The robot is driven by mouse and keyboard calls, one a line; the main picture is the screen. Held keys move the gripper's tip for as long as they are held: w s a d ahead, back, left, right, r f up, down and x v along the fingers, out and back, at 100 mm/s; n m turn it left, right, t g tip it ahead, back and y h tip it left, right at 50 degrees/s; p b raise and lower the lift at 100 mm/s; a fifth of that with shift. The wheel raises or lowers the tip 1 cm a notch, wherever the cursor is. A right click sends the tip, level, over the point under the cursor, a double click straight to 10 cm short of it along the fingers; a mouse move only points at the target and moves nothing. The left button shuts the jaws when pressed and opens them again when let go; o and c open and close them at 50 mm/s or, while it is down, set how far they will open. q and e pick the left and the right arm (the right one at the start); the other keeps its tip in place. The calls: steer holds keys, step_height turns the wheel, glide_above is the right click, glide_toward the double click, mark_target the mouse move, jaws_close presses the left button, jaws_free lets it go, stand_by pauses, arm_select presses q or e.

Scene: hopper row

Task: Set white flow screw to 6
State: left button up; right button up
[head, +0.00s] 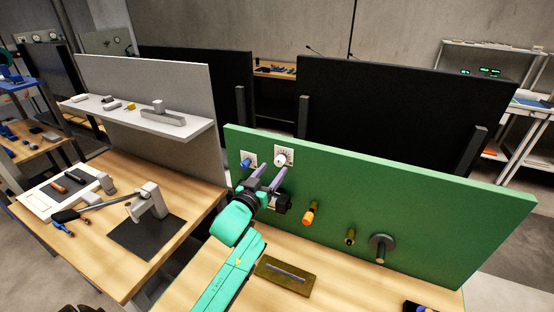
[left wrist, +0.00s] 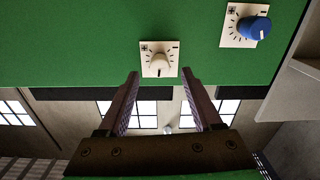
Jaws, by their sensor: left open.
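The white flow screw (head: 281,160) is a round white knob on a square white dial plate, high on the green panel. In the left wrist view the knob (left wrist: 159,61) faces me, with tick marks around it and plus and minus signs on its plate. I cannot read its setting. My left gripper (head: 268,174) is open, its two purple fingers pointing at the panel just below the knob. In the left wrist view the fingertips (left wrist: 160,74) stand to either side of the knob's line, with nothing between them. My right gripper is not in view.
A blue knob (head: 246,164) on its own dial plate is left of the white one. An orange handle (head: 309,213), a small brass fitting (head: 350,236) and a grey round knob (head: 382,246) stick out lower right. A brown tray (head: 270,280) lies on the wooden bench.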

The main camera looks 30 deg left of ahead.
mark_target(278, 163)
arm_select(q)
steer(key=w, duration=0.3)
steer(key=shift+w, duration=0.35)
steer(key=shift+s+r, duration=0.1)
steer(key=shift+s, duration=0.1)
steer(key=shift+c, duration=0.7)
steer(key=shift+w, duration=0.1)
jaws_close()
steer(key=m, duration=0.3)
steer(key=shift+m, duration=0.4)
steer(key=shift+o, duration=0.7)
jaws_free()
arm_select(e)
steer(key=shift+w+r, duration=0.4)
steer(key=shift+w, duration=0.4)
